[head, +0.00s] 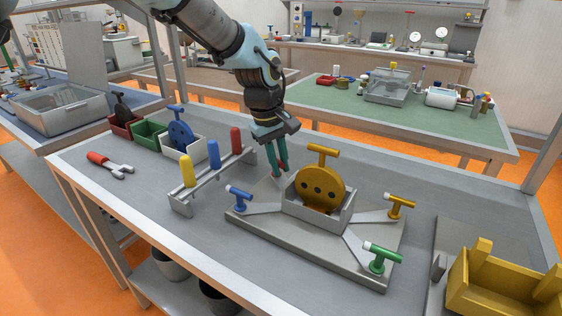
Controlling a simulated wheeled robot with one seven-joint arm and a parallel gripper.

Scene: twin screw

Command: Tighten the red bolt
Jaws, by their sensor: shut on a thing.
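My gripper (278,172) points down at the back left corner of a grey metal fixture plate (262,232). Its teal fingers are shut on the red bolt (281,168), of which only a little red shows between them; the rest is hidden. A yellow disc-shaped part (320,187) with a T-handle stands in the grey holder at the plate's middle, just right of my gripper. Other T-handled bolts sit at the plate's corners: blue (239,198) at left, yellow (399,206) at right, green (381,258) at front right.
A rack (181,206) with yellow, blue and red handles stands left of the plate. Small bins (183,149) stand behind it, and a red-handled wrench (110,164) lies at far left. The table's front left is clear.

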